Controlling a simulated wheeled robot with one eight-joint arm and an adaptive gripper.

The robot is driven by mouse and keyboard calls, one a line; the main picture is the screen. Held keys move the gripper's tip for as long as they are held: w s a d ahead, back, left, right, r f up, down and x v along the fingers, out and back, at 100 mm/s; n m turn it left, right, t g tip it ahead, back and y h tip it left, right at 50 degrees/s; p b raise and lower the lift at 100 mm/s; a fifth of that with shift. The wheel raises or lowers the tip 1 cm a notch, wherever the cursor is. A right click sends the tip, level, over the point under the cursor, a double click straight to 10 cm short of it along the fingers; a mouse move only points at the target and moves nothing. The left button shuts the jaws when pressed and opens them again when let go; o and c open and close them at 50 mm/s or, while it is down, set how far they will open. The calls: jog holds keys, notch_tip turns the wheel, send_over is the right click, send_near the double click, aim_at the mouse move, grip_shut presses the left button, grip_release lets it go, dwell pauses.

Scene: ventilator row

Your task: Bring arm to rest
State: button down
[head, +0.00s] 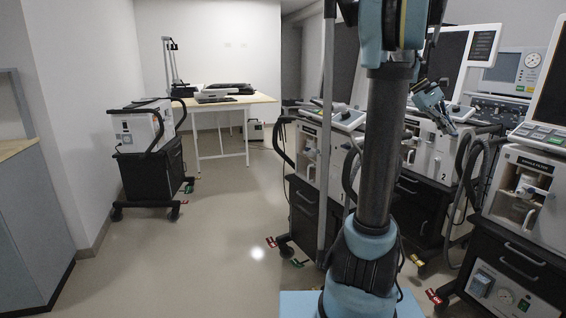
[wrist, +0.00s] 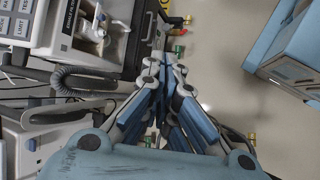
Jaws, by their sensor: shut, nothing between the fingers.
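My arm (head: 375,150) rises in front of the head camera, right of the middle, on a blue base. My gripper (head: 436,106) shows small to the right of the arm, in front of the ventilators. In the wrist view my gripper (wrist: 165,70) has its blue and grey fingers drawn together, with nothing held. A ventilator (wrist: 85,25) with hoses lies beyond the fingers at upper left. I cannot tell the exact gap between the gripper and the ventilators in the head view.
Ventilators on black carts stand close on the right, including a near one (head: 530,195) and one marked 2 (head: 428,160). Another cart (head: 150,175) stands by the left wall. A table (head: 250,98) is at the back. The floor (head: 215,225) left of my arm is clear.

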jog(key=s+a+f+t+y, duration=0.1)
jog(key=s+a+f, duration=0.25)
jog(key=a, duration=0.35)
jog(key=s+a+f+t+y, duration=0.1)
jog(key=s+a+f+t, duration=0.1)
jog(key=a+f, duration=0.35)
jog(key=s+a+f+t+y, duration=0.1)
jog(key=s+a+f, duration=0.2)
jog(key=a, duration=0.6)
jog(key=s+a+f+m+t+y, duration=0.1)
jog(key=s+a+f+y, duration=0.1)
jog(key=s+a+f, duration=0.3)
jog(key=s+a+f+m+t+y, duration=0.1)
jog(key=s+a+f, duration=0.5)
jog(key=a+f, duration=0.4)
jog(key=shift+s+a+f+y, duration=0.15)
jog(key=shift+a+f+y, duration=0.2)
jog(key=shift+a+y, duration=0.1)
jog(key=shift+d, duration=0.1)
